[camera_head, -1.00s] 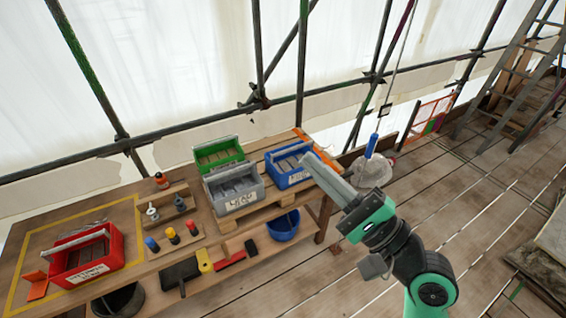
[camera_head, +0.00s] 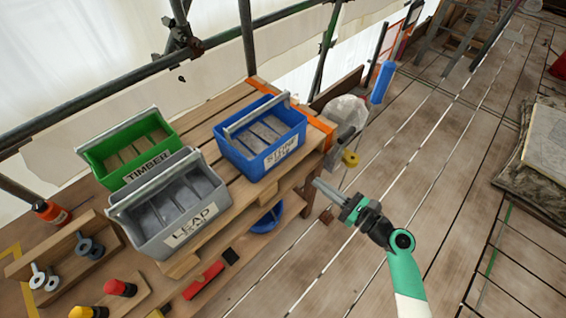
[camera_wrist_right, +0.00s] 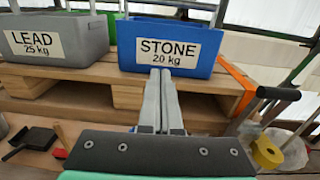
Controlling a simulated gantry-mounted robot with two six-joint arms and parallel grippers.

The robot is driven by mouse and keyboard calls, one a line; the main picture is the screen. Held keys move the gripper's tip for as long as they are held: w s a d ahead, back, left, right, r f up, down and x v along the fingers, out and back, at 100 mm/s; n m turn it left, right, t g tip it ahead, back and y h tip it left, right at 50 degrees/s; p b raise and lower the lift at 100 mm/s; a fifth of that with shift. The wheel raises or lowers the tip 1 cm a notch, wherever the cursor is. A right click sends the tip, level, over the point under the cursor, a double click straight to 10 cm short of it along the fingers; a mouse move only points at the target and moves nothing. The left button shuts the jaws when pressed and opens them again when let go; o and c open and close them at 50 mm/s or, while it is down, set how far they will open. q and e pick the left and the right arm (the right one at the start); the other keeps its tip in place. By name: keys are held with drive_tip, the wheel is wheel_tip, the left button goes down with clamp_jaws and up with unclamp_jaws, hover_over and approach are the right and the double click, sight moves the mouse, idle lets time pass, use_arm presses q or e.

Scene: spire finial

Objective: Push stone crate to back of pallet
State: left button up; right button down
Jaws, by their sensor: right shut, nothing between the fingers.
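The blue stone crate (camera_head: 272,139) stands upright on the right part of the wooden pallet (camera_head: 222,205), its white label facing the front. In the right wrist view the crate (camera_wrist_right: 132,56) is straight ahead, labelled "STONE 20 kg". My right gripper (camera_head: 318,184) is shut and empty, in front of the crate and to its right in the head view. In the right wrist view its fingertips (camera_wrist_right: 160,72) overlap the lower edge of the label; whether they touch the crate I cannot tell. My left gripper is not in view.
The grey lead crate (camera_head: 180,215) stands left of the stone crate, with the green timber crate (camera_head: 125,150) behind it. An orange strip (camera_head: 300,110) runs along the pallet's right end. A blue bucket (camera_head: 267,220) sits below.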

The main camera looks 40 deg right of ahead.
drive_tip(key=f, duration=0.2)
use_arm(q)
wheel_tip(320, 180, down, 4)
drive_tip(key=b, duration=0.3)
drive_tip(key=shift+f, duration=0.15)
use_arm(e)
approach(281, 153)
drive_tip(key=shift+h, duration=0.3)
drive_tip(key=w, duration=0.7)
drive_tip(key=shift+a+r, duration=0.1)
drive_tip(key=shift+a, duration=0.15)
